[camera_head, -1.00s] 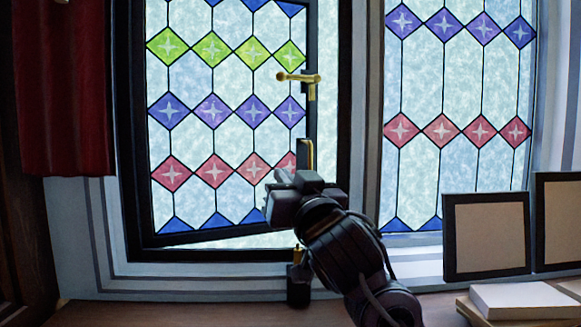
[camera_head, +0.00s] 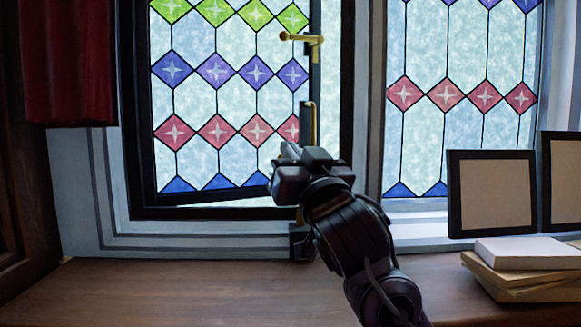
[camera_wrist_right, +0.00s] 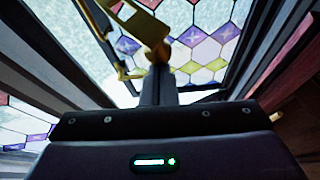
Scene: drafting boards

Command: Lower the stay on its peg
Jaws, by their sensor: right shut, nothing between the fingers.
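The stay looks like a brass bar; in the right wrist view a brass piece with slots (camera_wrist_right: 140,22) lies just beyond my fingers. In the head view a narrow upright brass piece (camera_head: 313,122) shows at the casement's right edge, just above my right gripper (camera_head: 289,150). That gripper is shut and empty, low in front of the casement's lower right corner. I cannot tell whether it touches the brass. The peg is not clearly seen; a dark block (camera_head: 302,243) at the sill is partly behind my wrist. My left gripper is out of view.
The leaded casement (camera_head: 210,100) stands slightly ajar, with a brass handle (camera_head: 302,41) higher up. A red curtain (camera_head: 68,65) hangs at left. Dark-framed boards (camera_head: 492,193) and stacked books (camera_head: 525,270) stand at right. The wooden surface (camera_head: 160,290) is clear at left.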

